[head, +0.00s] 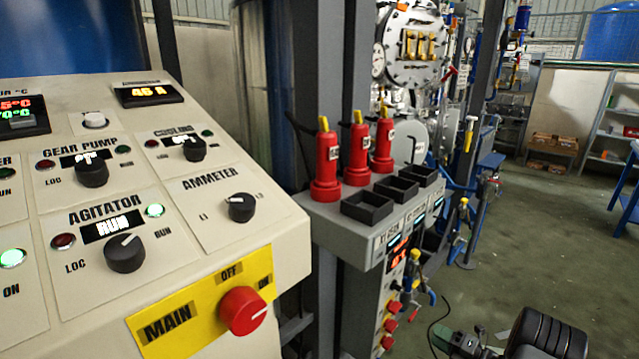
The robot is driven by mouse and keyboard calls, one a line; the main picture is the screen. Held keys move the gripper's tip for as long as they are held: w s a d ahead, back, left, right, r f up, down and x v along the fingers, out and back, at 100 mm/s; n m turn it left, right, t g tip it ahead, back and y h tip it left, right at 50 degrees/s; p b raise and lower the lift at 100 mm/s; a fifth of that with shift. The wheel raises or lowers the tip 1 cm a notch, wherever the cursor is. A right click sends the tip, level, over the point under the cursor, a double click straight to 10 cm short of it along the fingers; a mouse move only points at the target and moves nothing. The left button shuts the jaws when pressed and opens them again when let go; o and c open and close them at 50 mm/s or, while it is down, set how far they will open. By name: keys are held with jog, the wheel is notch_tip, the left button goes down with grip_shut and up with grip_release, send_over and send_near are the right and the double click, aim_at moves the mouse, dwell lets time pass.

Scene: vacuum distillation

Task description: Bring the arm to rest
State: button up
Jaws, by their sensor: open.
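Part of what looks like my arm shows at the bottom right edge, as a black ribbed rounded piece beside a grey-green part with a thin black cable. It is cut off by the picture's lower edge. I see no gripper fingers, so my gripper is not in view. What lies below the edge is hidden.
A sloped control panel (195,255) fills the left, with black knobs and a red main switch (243,310). A grey box (345,228) beside it carries three red bottle-shaped units (358,155) and black trays. Open green floor (540,230) lies to the right, before shelves.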

jog(key=s+a+f+n+g, duration=0.2)
jog(key=s+a+n+g, duration=0.35)
jog(key=n, duration=0.35)
jog(key=s+a+r+n+g+h+p, duration=0.2)
jog(key=s+a+r+n+g+p, duration=0.4)
jog(key=n, duration=0.7)
jog(key=s+a+r+n+h+p, duration=0.2)
jog(key=r+n, duration=0.5)
jog(key=r, duration=0.4)
jog(key=s+a+r+n+t+h+p, duration=0.1)
jog(key=s+a+r+n+h+p, duration=0.2)
jog(key=r+n, duration=0.4)
jog(key=s+a+r+n+t+h+p, duration=0.1)
jog(key=s+a+r+n+h+p, duration=0.2)
jog(key=r, duration=1.2)
jog(key=a+n+h, duration=0.2)
jog(key=n, duration=0.2)
jog(key=shift+s+a+r, duration=0.25)
jog(key=shift+a+r, duration=0.1)
jog(key=shift+r, duration=0.05)
